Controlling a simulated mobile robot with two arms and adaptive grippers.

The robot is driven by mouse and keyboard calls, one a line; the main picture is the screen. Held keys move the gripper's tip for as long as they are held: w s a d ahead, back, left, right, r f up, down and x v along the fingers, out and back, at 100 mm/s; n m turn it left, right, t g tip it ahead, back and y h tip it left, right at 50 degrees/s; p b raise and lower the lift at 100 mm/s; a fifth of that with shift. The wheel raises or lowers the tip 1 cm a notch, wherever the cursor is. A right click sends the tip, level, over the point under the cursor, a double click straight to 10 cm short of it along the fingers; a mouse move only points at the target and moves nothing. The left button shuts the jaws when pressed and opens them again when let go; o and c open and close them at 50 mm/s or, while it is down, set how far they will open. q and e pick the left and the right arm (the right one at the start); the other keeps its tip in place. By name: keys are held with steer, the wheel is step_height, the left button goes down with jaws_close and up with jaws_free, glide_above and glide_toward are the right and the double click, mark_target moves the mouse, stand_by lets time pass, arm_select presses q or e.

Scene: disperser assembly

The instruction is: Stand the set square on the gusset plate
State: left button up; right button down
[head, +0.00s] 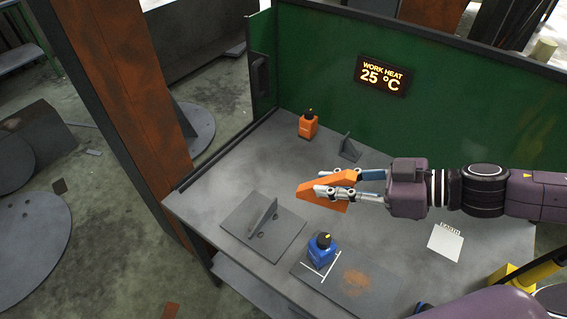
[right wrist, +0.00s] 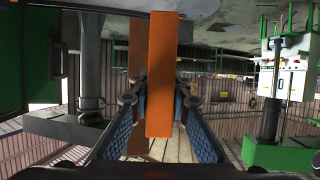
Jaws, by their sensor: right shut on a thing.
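The orange set square (head: 318,197) is held in my right gripper (head: 335,185), above the middle of the bench. In the right wrist view the orange set square (right wrist: 160,75) sits between the two blue-lined fingers (right wrist: 160,120). The gusset plate (head: 240,240) is a flat grey plate on the bench, left of and below the gripper in the head view, with an upright triangular gusset (head: 264,218) on it. The set square is apart from the plate. My left gripper is not in view.
An orange bottle (head: 308,124) and a small grey bracket (head: 349,148) stand at the back. A white card (head: 445,242) lies right. A green panel (head: 330,60) closes the back.

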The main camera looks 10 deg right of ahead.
steer(key=w+d+f+m+t+h+p, duration=0.1)
steer(key=w+d, duration=0.1)
steer(key=w, duration=0.5)
steer(key=w+d+f+m+t+h+p, duration=0.1)
steer(key=w+f+m, duration=0.1)
steer(key=w, duration=0.4)
steer(key=b, duration=0.9)
glide_above(314, 208)
step_height(314, 208, down, 15)
steer(key=shift+w+f+b, duration=0.15)
steer(key=shift+f+b, duration=0.3)
steer(key=shift+f, duration=2)
steer(key=shift+a, duration=0.1)
steer(key=c, duration=2.2)
jaws_free()
steer(key=shift+f, duration=0.2)
steer(key=shift+c, duration=0.2)
steer(key=o, duration=0.4)
